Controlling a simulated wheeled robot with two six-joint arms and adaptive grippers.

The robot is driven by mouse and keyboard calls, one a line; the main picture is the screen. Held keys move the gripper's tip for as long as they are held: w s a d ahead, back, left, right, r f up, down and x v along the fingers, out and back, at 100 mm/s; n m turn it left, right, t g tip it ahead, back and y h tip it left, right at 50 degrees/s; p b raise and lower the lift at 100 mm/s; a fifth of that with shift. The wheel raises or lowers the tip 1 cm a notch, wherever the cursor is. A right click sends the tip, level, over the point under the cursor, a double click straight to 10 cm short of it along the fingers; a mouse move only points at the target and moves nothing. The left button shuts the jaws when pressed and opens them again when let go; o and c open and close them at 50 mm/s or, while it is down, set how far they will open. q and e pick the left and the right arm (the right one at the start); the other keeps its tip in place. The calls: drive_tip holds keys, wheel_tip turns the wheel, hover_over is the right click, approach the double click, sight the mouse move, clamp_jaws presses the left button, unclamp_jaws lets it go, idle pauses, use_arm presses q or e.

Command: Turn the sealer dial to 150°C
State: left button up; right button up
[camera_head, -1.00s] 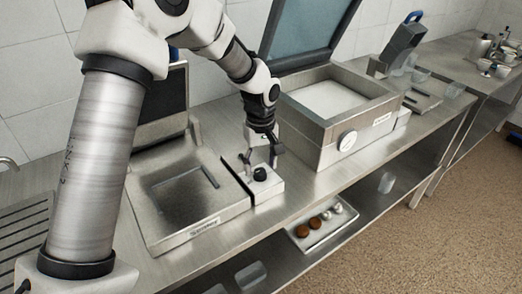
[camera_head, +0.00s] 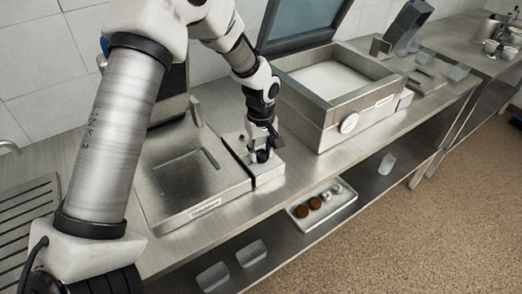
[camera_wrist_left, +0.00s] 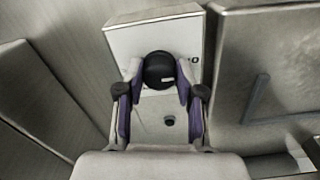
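The black round dial (camera_head: 262,155) stands on a small pale control box (camera_head: 270,172) at the right side of the flat sealer (camera_head: 207,205). In the left wrist view the dial (camera_wrist_left: 159,70) sits between the purple-padded fingertips of my left gripper (camera_wrist_left: 160,78). The fingers appear closed on its two sides. In the head view my left gripper (camera_head: 262,148) comes down on the dial from above and hides part of it. The dial's scale and its setting cannot be read. My right gripper is not in view.
A steel bath (camera_head: 325,107) with a raised lid and a white round dial (camera_head: 349,123) stands close to the right. A drain board (camera_head: 25,225) lies at the left. A tray (camera_head: 322,205) with small items sits on the lower shelf.

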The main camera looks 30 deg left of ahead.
use_arm(q)
clamp_jaws()
drive_tip(key=m+p, duration=0.2)
drive_tip(key=m, duration=0.1)
drive_tip(key=shift+r+m+p, duration=0.1)
drive_tip(key=shift+m+p, duration=0.2)
drive_tip(key=shift+p, duration=0.05)
drive_tip(key=m+p, duration=0.1)
drive_tip(key=m, duration=0.2)
drive_tip(key=shift+m+p, duration=0.4)
drive_tip(key=m+p, duration=0.1)
drive_tip(key=m, duration=0.2)
drive_tip(key=shift+m, duration=0.3)
drive_tip(key=m, duration=0.3)
drive_tip(key=m+p, duration=0.1)
drive_tip(key=m, duration=0.2)
drive_tip(key=shift+s+a+f+p, duration=0.1)
drive_tip(key=shift+f+p, duration=0.1)
drive_tip(key=shift+p, duration=0.1)
drive_tip(key=m, duration=0.6)
drive_tip(key=shift+m+p, duration=0.3)
drive_tip(key=shift+m, duration=0.1)
drive_tip(key=shift+f, duration=0.1)
